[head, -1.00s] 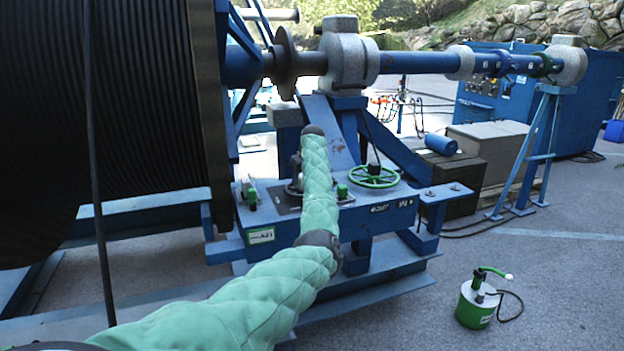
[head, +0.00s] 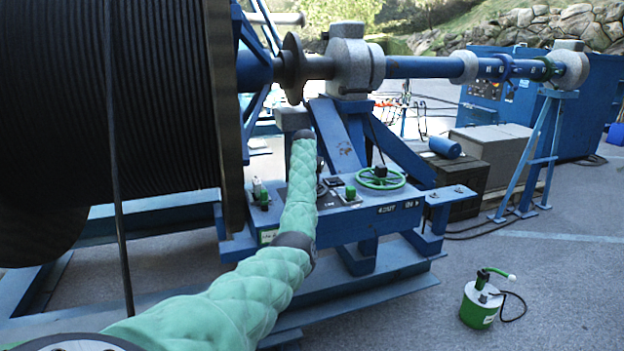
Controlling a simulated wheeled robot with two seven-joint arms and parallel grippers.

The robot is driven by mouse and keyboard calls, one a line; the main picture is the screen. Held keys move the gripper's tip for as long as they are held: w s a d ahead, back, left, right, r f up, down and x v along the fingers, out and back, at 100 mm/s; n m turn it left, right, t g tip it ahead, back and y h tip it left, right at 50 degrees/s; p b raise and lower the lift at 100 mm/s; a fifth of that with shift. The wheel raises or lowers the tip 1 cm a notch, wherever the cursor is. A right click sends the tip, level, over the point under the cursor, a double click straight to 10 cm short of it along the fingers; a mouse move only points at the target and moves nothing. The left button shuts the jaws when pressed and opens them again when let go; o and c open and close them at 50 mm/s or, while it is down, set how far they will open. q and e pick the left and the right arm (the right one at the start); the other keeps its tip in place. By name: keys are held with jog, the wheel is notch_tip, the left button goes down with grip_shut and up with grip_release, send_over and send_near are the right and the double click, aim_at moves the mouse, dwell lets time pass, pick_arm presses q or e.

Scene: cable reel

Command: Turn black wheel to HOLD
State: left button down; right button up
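The blue control console (head: 345,224) stands right of the cable reel, with "OUT" and "IN" lettering on its front. My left arm, in a green quilted sleeve, reaches across its left part. A dark curved piece (head: 321,189) shows just right of the sleeve on the console top. It may be the rim of the black wheel, whose rest is hidden behind my arm. The HOLD mark cannot be read. My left gripper is almost wholly hidden behind my forearm, so its fingers and any contact cannot be seen. My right gripper is out of view.
A green handwheel (head: 381,177) is on the console's right side. Small green-based levers (head: 350,194) stand beside the covered area. The big black cable reel (head: 110,110) fills the left. A green-and-white pump can (head: 481,304) stands on open asphalt at the right.

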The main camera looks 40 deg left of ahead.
pick_arm(q)
jog(key=shift+a+r+m, duration=0.1)
jog(key=shift+r+m, duration=0.05)
jog(key=shift+m, duration=0.35)
jog(key=shift+m+h, duration=0.3)
jog(key=shift+m, duration=0.1)
jog(key=shift+m+t+h, duration=0.3)
jog(key=shift+m+h, duration=0.2)
jog(key=shift+m, duration=0.7)
jog(key=shift+m+h, duration=0.3)
jog(key=shift+m, duration=0.8)
jog(key=shift+m+h, duration=0.3)
jog(key=shift+m, duration=0.1)
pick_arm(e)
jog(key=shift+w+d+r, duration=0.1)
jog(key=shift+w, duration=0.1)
